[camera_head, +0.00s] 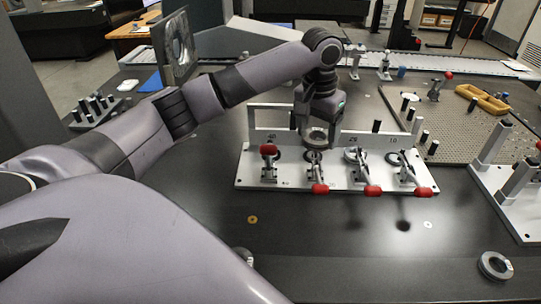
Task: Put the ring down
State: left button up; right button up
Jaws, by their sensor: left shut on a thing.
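My left gripper (317,127) reaches in from the left and points down over the white fixture plate (250,178). It is shut on a grey metal ring (316,138), which is partly hidden by the fingers. The ring is held at the second clamp station from the left. I cannot tell whether it touches the station below. Another grey ring (495,265) lies on the dark table at the lower right. My right gripper is not in view.
A perforated plate (460,125) with a yellow tray (482,99) lies behind right. The table front (340,250) is mostly clear.

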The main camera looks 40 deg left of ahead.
pick_arm(q)
jog(key=w+a+r+b, duration=0.2)
jog(key=w+a+r, duration=0.15)
jog(key=a, duration=0.55)
jog(key=b, duration=0.1)
send_over(271, 133)
jog(key=s+d, duration=0.4)
jog(key=f+b, duration=0.1)
jog(key=f, duration=0.6)
jog(key=f+b, duration=0.1)
jog(key=f, duration=0.6)
jog(key=shift+w+a+f+b, duration=0.1)
jog(key=shift+a+f+b, duration=0.1)
jog(key=shift+f+b, duration=0.15)
notch_tip(271, 133, down, 5)
jog(key=shift+r+b, duration=0.2)
jog(key=shift+b, duration=0.15)
jog(key=o, duration=1.5)
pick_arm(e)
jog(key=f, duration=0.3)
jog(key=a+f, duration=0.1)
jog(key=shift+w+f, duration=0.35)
pick_arm(q)
notch_tip(271, 133, up, 12)
jog(key=s+p, duration=0.1)
jog(key=p, duration=0.1)
jog(key=shift+s, duration=0.25)
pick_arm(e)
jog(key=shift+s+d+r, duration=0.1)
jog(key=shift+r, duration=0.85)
